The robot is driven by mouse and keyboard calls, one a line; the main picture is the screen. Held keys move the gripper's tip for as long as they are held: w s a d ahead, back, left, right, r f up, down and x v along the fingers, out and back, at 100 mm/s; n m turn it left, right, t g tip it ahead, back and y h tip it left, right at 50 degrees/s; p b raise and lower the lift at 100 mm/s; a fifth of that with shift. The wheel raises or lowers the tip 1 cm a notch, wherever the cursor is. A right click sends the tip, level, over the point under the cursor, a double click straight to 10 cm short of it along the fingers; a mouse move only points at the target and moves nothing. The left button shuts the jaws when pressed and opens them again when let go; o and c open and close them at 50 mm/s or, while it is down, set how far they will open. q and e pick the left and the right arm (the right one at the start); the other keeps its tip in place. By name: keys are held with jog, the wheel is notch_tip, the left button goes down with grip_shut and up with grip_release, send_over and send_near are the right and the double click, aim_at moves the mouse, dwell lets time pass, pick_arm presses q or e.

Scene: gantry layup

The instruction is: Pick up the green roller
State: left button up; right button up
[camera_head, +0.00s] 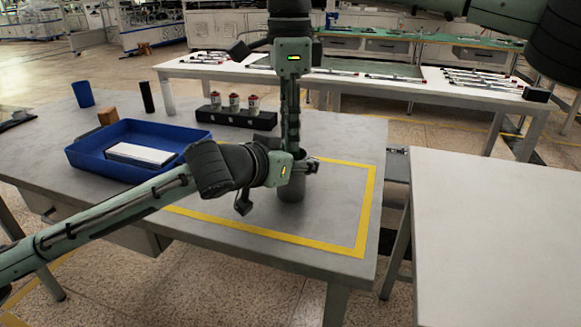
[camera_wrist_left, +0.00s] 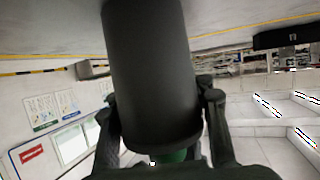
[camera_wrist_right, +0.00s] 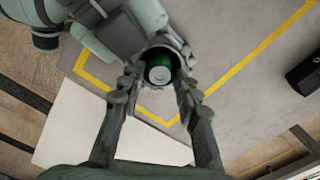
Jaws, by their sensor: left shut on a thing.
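The roller is a dark upright cylinder (camera_head: 291,189) over the yellow-outlined area of the grey table (camera_head: 330,262); whether its base touches the table is unclear. Its green end (camera_wrist_right: 160,60) with a pale centre shows inside a dark ring in the right wrist view. The dark body (camera_wrist_left: 150,70) fills the middle of the left wrist view. My left gripper (camera_head: 303,168) comes in from the left and is shut on the roller near its upper end. My right gripper (camera_wrist_right: 158,88) points down from above, its fingers apart on either side of the roller's top.
A blue tray (camera_head: 85,160) holds a white box (camera_head: 140,154). Behind are a blue cup (camera_head: 83,94), brown block (camera_head: 108,116), black cylinder (camera_head: 147,97), white cylinder (camera_head: 168,97) and black rack (camera_head: 240,117) with several red-topped pieces. A bare white table (camera_head: 490,215) stands right, across a gap.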

jog(key=shift+f, duration=0.9)
grip_shut()
notch_tip(320, 180, up, 18)
